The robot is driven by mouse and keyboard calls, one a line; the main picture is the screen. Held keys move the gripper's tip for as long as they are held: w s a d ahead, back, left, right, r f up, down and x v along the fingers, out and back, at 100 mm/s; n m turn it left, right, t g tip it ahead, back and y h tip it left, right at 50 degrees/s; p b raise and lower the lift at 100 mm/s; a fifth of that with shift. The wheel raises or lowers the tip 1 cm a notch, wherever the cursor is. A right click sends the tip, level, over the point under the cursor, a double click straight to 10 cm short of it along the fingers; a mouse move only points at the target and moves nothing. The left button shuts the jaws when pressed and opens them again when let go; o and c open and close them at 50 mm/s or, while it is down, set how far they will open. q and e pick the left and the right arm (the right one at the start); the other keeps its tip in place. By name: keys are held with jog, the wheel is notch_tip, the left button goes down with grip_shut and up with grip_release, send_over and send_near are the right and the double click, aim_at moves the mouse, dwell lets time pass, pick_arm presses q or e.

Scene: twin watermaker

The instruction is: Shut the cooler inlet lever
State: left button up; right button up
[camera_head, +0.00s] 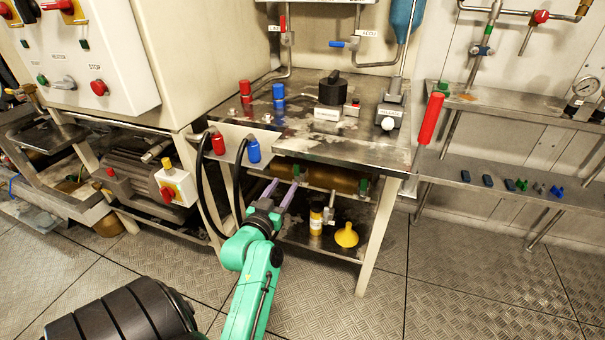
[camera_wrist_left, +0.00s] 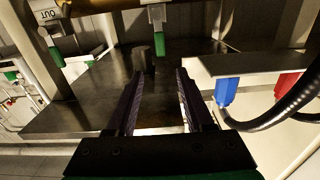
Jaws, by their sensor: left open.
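A brass-coloured cooler cylinder (camera_head: 330,179) lies under the bench top, with a green-handled lever (camera_head: 297,171) near its left end and another green-handled lever (camera_head: 363,187) near its right end. My left gripper (camera_head: 281,190) is open and empty, just in front of the left-end lever. In the left wrist view, a green lever handle (camera_wrist_left: 157,43) on a pale metal fitting lies beyond the gap between my fingertips (camera_wrist_left: 160,74), apart from them. Another green handle (camera_wrist_left: 57,57) is at the left, near an "OUT" label (camera_wrist_left: 44,14). I cannot read which lever is the inlet. My right gripper is not in view.
A plate with a red fitting (camera_head: 218,143) and a blue fitting (camera_head: 253,151), trailing black hoses, is left of my gripper. A yellow bottle (camera_head: 316,220) and yellow funnel (camera_head: 346,236) stand on the lower shelf. A bench leg (camera_head: 375,243) is at the right.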

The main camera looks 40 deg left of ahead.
aim_at(297, 164)
pick_arm(q)
jog(key=b+x, duration=0.2)
jog(key=x, duration=0.5)
jog(key=shift+w+a+f, duration=0.1)
jog(key=shift+w+a, duration=0.15)
jog(key=b+x, duration=0.2)
jog(key=x, duration=0.4)
jog(key=shift+w, duration=0.2)
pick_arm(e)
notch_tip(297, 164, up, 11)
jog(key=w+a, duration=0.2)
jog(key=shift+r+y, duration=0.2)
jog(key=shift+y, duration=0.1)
pick_arm(q)
jog(key=shift+c, duration=0.3)
grip_shut()
